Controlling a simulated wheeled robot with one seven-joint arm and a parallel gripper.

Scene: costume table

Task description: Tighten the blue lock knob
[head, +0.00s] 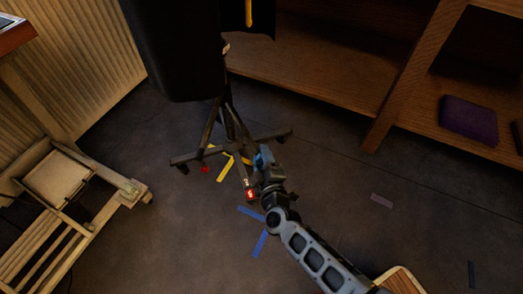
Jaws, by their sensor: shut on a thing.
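The blue lock knob (264,155) shows as a small blue patch at the tip of my gripper (261,163), just right of the dark stand's wheeled base (222,148). My gripper reaches in from the lower right and is shut on the knob. The fingers hide most of the knob, so how far it is turned cannot be told. The stand's pole rises from the base to a large black form (175,45).
A red tag with a number (250,195) sits beside my gripper. Yellow tape (226,170) and blue tape (260,244) mark the floor. A wooden shelf (320,75) with a purple item (469,119) is behind. The right floor is mostly clear.

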